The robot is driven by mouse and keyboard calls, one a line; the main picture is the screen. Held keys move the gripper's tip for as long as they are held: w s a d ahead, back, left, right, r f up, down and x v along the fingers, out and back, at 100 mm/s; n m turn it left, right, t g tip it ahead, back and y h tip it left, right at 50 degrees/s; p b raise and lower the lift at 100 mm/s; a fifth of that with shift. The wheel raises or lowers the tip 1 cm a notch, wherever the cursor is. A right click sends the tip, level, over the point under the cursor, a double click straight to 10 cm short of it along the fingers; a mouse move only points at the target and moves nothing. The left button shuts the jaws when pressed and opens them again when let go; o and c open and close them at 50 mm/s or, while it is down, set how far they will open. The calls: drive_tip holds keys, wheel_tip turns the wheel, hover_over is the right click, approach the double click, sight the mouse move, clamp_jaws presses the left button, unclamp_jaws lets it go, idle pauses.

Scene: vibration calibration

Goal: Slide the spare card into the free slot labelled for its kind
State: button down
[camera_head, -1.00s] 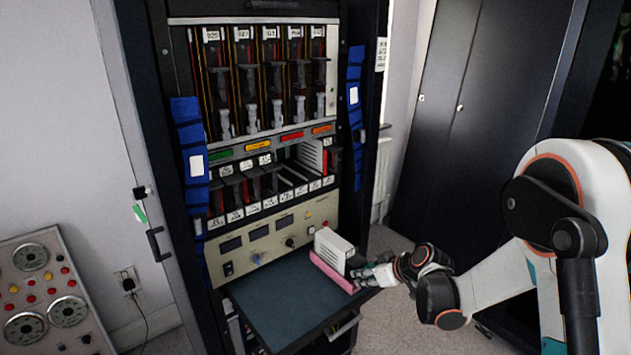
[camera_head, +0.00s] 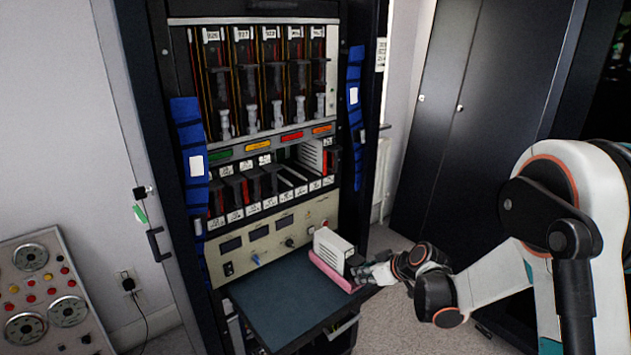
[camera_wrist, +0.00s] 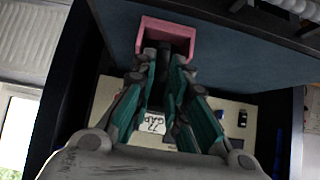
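The spare card (camera_head: 333,250) is a pale boxy module with a dark front. It stands upright in a pink cradle (camera_head: 330,272) on the pull-out shelf, and the cradle also shows in the wrist view (camera_wrist: 150,30). My gripper (camera_head: 357,271) is at the card's front, its fingers close together on both sides of a dark handle in the wrist view (camera_wrist: 165,58). It looks shut on that handle. A white label (camera_wrist: 155,128) shows between the fingers, its text hard to read. The lower card row (camera_head: 270,185) has cards at left and right and open slots between; its labels are unreadable.
The blue-grey shelf (camera_head: 275,305) is clear left of the cradle. A beige control panel (camera_head: 262,235) with knobs sits behind it, below the card row. Upper cards (camera_head: 265,80) fill the top bay. Blue cable bundles (camera_head: 192,150) run down both sides. A dark cabinet (camera_head: 470,120) stands right.

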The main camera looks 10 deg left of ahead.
drive_tip(key=shift+r, duration=0.1)
drive_tip(key=shift+r+p, duration=1.65)
drive_tip(key=shift+r, duration=1.05)
